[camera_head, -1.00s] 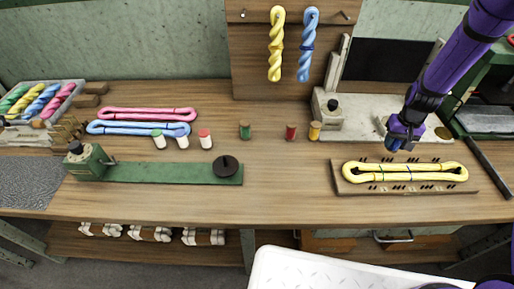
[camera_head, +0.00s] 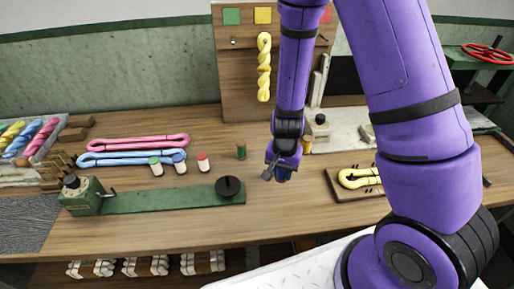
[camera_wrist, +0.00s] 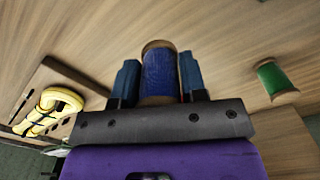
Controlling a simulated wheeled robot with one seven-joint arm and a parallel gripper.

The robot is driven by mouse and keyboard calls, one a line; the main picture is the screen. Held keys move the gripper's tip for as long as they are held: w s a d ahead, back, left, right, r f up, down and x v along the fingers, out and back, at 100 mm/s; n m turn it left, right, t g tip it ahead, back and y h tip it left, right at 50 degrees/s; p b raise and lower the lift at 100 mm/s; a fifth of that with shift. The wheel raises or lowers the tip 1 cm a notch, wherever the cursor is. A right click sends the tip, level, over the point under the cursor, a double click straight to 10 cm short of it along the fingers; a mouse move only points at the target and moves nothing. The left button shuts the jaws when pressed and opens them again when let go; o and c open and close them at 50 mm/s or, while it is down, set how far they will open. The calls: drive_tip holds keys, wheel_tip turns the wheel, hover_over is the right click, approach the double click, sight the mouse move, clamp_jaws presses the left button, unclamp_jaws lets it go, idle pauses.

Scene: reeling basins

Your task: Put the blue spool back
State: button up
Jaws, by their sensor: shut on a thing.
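The blue spool (camera_wrist: 159,75) shows in the wrist view, a dark blue winding with tan ends. It sits between the two blue fingers of my gripper (camera_wrist: 158,80), which is shut on it. In the head view my gripper (camera_head: 279,174) hangs low over the bare middle of the bench, right of the black round knob; the spool is hard to pick out there. A green spool (camera_head: 241,151) stands behind and left of my gripper, and it also shows in the wrist view (camera_wrist: 277,80). A yellow spool (camera_head: 306,146) stands behind and to the right, partly hidden by my arm.
White spools with coloured tops (camera_head: 180,166) stand left, beside pink and blue skeins (camera_head: 135,158). The green bar with the black knob (camera_head: 228,187) lies in front. A yellow skein on a board (camera_head: 345,194) lies right, partly behind my arm. A backboard (camera_head: 235,80) rises behind.

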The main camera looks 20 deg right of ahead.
hover_over(262, 155)
drive_tip(key=shift+s+f, duration=0.25)
drive_tip(key=shift+f, duration=0.45)
drive_tip(key=shift+w+f, duration=0.15)
drive_tip(key=shift+f, duration=1.6)
drive_tip(key=shift+d+f, duration=0.1)
drive_tip(key=o, duration=0.9)
